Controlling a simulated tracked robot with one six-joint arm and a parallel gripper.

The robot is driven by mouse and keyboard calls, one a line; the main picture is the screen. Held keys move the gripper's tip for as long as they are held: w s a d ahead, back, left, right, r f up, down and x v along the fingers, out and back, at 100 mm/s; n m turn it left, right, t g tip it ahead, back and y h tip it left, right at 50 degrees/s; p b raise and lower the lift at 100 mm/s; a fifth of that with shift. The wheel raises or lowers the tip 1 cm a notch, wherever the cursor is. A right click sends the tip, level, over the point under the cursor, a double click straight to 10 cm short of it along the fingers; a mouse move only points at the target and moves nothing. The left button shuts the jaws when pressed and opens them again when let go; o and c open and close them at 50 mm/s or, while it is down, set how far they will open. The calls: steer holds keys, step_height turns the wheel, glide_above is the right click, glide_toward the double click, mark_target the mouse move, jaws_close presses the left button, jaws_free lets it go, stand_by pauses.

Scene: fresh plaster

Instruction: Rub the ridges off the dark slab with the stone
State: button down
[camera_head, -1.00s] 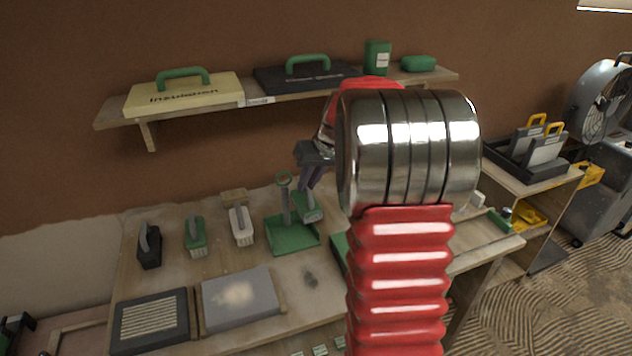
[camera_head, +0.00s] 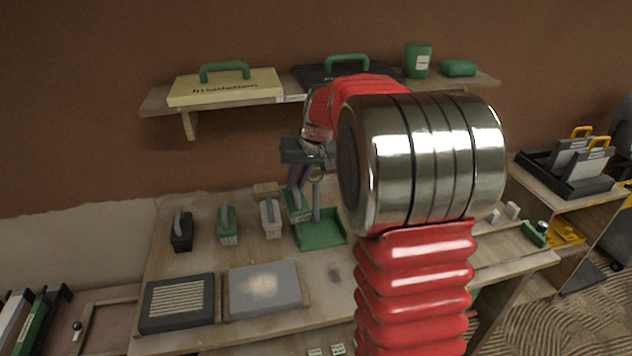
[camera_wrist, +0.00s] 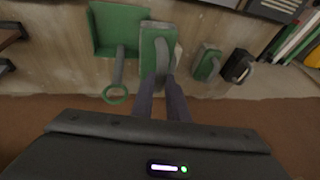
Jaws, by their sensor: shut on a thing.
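The dark slab (camera_head: 149,314) lies at the front left of the bench in the head view, with several pale ridges across its middle. My gripper (camera_head: 298,186) is shut on the grey handle of a green handled block (camera_head: 298,208). In the wrist view the block (camera_wrist: 158,42) hangs between the fingers (camera_wrist: 163,100), beside the green dustpan. Its underside is hidden, and I cannot tell whether it clears the bench. A black handled block (camera_head: 181,236), another green one (camera_head: 227,232) and a pale one (camera_head: 271,224) stand in a row behind the slabs; which is the stone is unclear.
A grey slab (camera_head: 290,291) with a pale dusty patch lies right of the dark one. The green dustpan (camera_head: 322,235) stands upright-handled close to the held block. A shelf (camera_head: 240,98) with cases runs above. Bare bench (camera_head: 330,290) shows right of the grey slab.

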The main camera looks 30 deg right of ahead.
steer(key=w+a+r, duration=0.1)
steer(key=a, duration=0.8)
steer(key=w+a+r, duration=0.2)
steer(key=a, duration=0.7)
steer(key=shift+w+a+r, duration=0.15)
steer(key=shift+w, duration=0.05)
